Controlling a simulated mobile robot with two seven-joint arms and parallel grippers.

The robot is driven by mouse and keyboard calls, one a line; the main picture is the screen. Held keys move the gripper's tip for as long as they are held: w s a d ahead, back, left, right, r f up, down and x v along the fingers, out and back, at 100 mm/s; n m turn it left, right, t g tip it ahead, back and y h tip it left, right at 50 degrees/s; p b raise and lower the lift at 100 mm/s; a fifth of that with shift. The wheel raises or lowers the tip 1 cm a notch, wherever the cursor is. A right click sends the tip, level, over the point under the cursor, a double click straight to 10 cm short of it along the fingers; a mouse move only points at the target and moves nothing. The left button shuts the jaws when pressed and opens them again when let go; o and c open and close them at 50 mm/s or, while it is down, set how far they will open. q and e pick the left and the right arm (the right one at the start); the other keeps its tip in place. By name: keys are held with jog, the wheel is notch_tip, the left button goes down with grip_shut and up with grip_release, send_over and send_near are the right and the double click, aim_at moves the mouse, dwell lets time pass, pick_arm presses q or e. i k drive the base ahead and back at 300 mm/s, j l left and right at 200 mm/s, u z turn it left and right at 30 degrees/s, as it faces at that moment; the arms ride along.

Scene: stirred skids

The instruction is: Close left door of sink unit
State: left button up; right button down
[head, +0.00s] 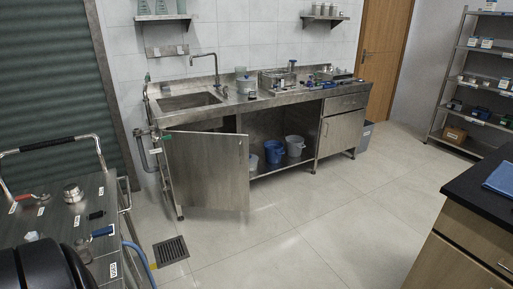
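The steel sink unit (228,115) stands against the tiled back wall, with its sink basin (188,102) and tap at the left end. Its left door (206,170) stands open, swung out into the room from the left side. A small green label shows at the door's upper left corner. The open bay behind it shows a lower shelf with a blue bucket (274,152) and a pale bucket (295,146). The right cupboard door (340,133) is shut below a drawer. Neither of my grippers is in view.
A steel cart (70,215) with a rail and hoses stands at the left front. A dark-topped wooden counter (465,235) is at the right. A floor drain (171,251) lies before the door. The tiled floor between is clear.

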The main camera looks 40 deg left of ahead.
aim_at(208, 170)
jog(key=i+j, duration=0.2)
jog(key=i, duration=0.3)
jog(key=i+j+u, duration=0.15)
jog(key=i, duration=0.35)
jog(key=i+j, duration=0.25)
jog(key=i, duration=0.3)
jog(key=i+j, duration=0.15)
jog(key=j, duration=0.25)
jog(key=i+j+u, duration=0.1)
jog(key=j, duration=0.25)
jog(key=i+j, duration=0.15)
jog(key=j, duration=0.2)
jog(key=i+j+u, duration=0.1)
jog(key=j, duration=0.3)
jog(key=i+j, duration=0.2)
jog(key=j, duration=0.15)
jog(key=u, duration=0.05)
